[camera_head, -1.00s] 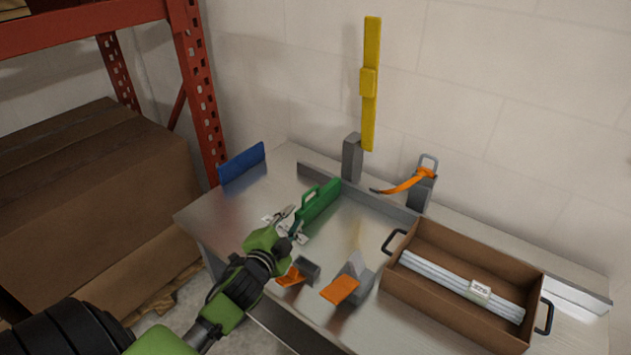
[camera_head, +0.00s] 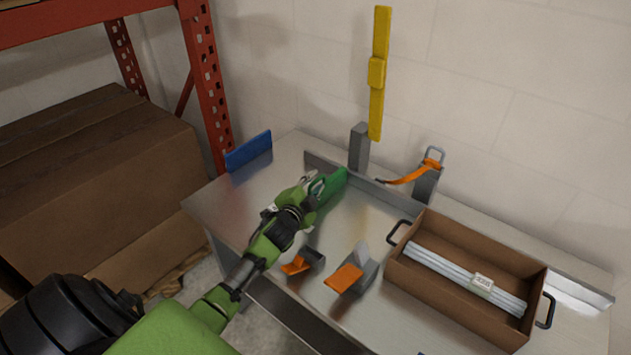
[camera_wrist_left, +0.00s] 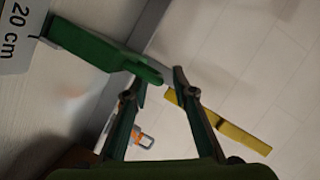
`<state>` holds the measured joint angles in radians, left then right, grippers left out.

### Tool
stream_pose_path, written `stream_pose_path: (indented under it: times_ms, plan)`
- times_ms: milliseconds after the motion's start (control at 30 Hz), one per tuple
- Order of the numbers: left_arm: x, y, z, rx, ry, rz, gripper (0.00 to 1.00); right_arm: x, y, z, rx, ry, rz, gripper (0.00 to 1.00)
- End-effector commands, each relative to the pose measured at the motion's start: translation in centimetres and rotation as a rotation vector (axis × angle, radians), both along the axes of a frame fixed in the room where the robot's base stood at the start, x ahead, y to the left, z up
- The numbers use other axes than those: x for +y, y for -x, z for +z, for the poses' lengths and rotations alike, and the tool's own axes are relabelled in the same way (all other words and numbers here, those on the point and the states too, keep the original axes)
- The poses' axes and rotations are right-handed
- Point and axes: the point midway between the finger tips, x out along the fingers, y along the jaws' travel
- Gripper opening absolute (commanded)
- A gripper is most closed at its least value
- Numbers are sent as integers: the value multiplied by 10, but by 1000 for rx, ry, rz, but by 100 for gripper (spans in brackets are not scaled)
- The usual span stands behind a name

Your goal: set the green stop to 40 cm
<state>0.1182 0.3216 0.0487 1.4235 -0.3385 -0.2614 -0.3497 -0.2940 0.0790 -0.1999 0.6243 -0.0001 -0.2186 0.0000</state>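The green stop (camera_head: 336,183) stands on the metal bench, its near part hidden behind my left gripper (camera_head: 315,183). In the left wrist view the green stop (camera_wrist_left: 95,45) reaches in from the upper left, with its end at the fingertips. My left gripper (camera_wrist_left: 160,76) has its fingers apart there; I cannot tell whether they touch the stop. A white label reading "20 cm" (camera_wrist_left: 18,35) lies beside the stop in that view. My right gripper is not in view.
A blue plate (camera_head: 248,151) stands at the bench's left end. Grey blocks with orange parts (camera_head: 345,279) sit at the front. A brown tray (camera_head: 450,308) with pale bars is on the right. A yellow bar (camera_head: 379,110) rises at the back beside a grey post (camera_head: 359,150).

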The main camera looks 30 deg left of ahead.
Motion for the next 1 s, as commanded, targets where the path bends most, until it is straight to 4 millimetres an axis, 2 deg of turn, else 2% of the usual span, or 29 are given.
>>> stream_pose_path:
  times_ms: [200, 500, 533, 600, 867, 1000]
  plan:
    - [3, -12, -3, 0, 0, 0, 25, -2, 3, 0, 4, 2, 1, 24]
    - [3, -13, -3, 1, 1, 0, 25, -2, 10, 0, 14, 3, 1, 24]
    - [3, -13, -3, 1, 1, 0, 20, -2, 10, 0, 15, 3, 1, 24]
    - [3, -13, -3, 1, 1, 0, 1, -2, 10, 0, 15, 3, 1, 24]
    - [4, -13, -4, 2, -2, 1, 0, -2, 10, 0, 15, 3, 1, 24]
    - [16, -13, -4, 4, -5, 2, 0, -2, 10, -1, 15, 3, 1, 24]
